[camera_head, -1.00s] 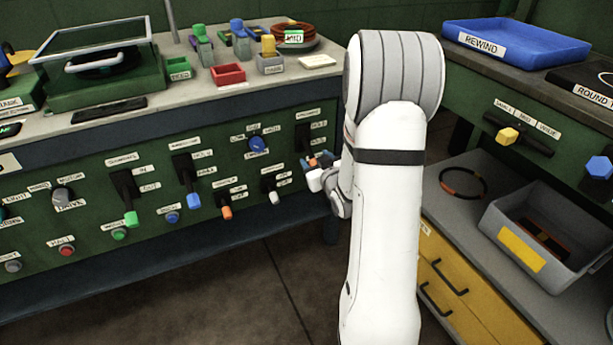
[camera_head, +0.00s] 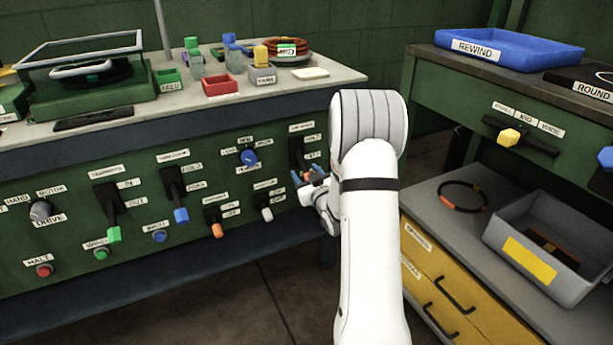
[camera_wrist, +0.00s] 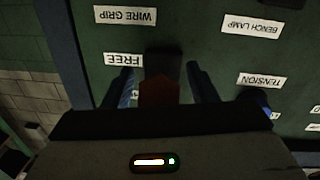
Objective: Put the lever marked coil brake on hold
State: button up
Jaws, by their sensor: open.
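A lever with a dark backing plate (camera_head: 296,152) is at the right end of the green panel in the head view. Its title is too small to read. In the wrist view, the lever's reddish-brown handle (camera_wrist: 160,91) lies between my open fingers, near a plate reading FREE (camera_wrist: 123,60). I cannot tell whether the fingers touch it. My gripper (camera_head: 308,177) is at this lever's lower end and hides part of it. It also shows in the wrist view (camera_wrist: 160,80). A blue-handled lever (camera_head: 181,214) hangs down farther left, its plates hardly legible.
Beside my gripper are a white toggle (camera_head: 267,213), an orange toggle (camera_head: 217,230) and a blue knob (camera_head: 249,157). The wrist view shows plates reading WIRE GRIP (camera_wrist: 125,15), BENCH LAMP (camera_wrist: 251,25) and TENSION (camera_wrist: 261,80). A bench top (camera_head: 345,76) overhangs the panel.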

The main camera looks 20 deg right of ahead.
jog(key=shift+c, duration=0.3)
grip_shut()
dwell(0.3)
